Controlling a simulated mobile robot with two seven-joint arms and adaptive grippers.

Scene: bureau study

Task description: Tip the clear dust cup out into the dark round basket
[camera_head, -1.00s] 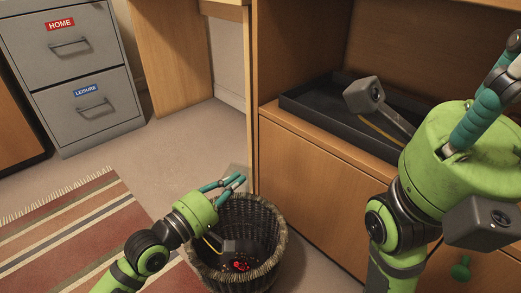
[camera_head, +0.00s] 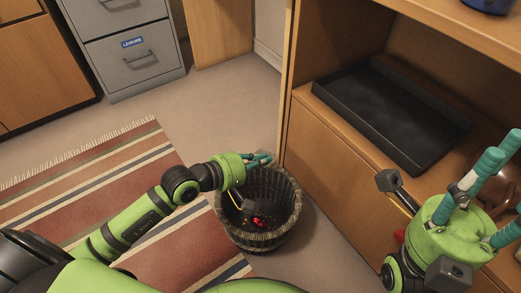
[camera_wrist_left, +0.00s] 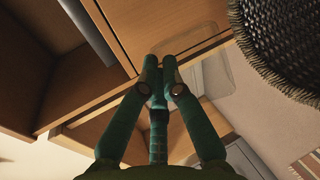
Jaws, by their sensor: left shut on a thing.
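The dark round wicker basket (camera_head: 232,235) stands on the floor near the cabinet, with small red and dark bits (camera_head: 258,221) inside. My left gripper (camera_head: 262,159) is above the basket's back rim, its fingers shut on the clear dust cup. The cup is nearly invisible in the head view; in the left wrist view the clear dust cup (camera_wrist_left: 214,76) shows as a faint see-through shape beyond the closed fingertips (camera_wrist_left: 160,88). Its tilt and contents cannot be told. The basket (camera_wrist_left: 285,45) is at the upper right there. My right gripper (camera_head: 512,185) has its fingers spread and looks empty.
A black tray (camera_head: 345,103) lies on the cabinet shelf at right. A brown round object (camera_head: 497,187) is partly hidden behind my right gripper. A grey filing cabinet (camera_head: 130,62) stands at the back; a striped rug (camera_head: 110,185) lies left of the basket.

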